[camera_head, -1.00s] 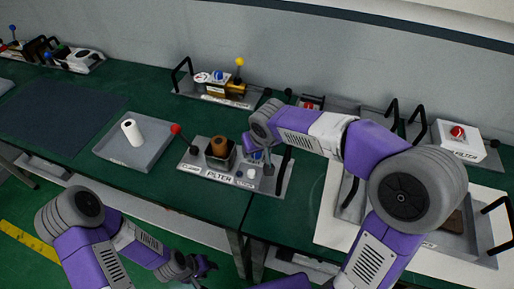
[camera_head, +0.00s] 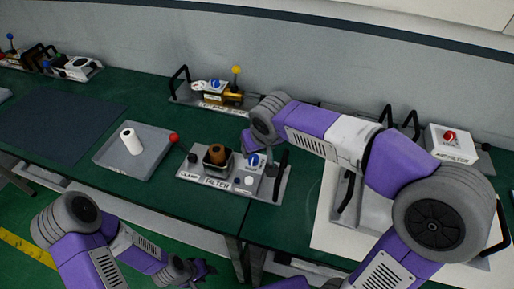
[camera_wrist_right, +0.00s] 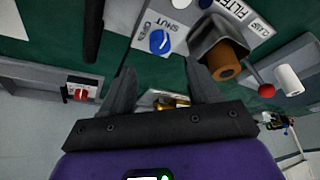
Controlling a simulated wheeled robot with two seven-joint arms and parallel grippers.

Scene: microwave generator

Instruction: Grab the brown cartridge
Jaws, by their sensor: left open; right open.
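The brown cartridge (camera_head: 217,151) stands in a dark holder (camera_head: 218,167) on the grey filter station (camera_head: 266,188). In the right wrist view the cartridge (camera_wrist_right: 224,64) is above and right of the fingers, apart from them, with a hole in its end. My right gripper (camera_wrist_right: 162,88) is open with nothing between its fingers. In the head view it is mostly hidden by its own wrist, above the blue knob (camera_head: 253,159). The knob (camera_wrist_right: 159,41) also shows in the wrist view. My left gripper (camera_head: 204,270) is open, low in front of the table edge, away from the cartridge.
A red-ball lever (camera_head: 174,138) rises left of the holder. A black handle (camera_head: 280,176) stands on the station's right. A white cylinder (camera_head: 132,142) lies on a grey tray (camera_head: 155,163) at left. Behind is a brass unit with a yellow-ball lever (camera_head: 236,70).

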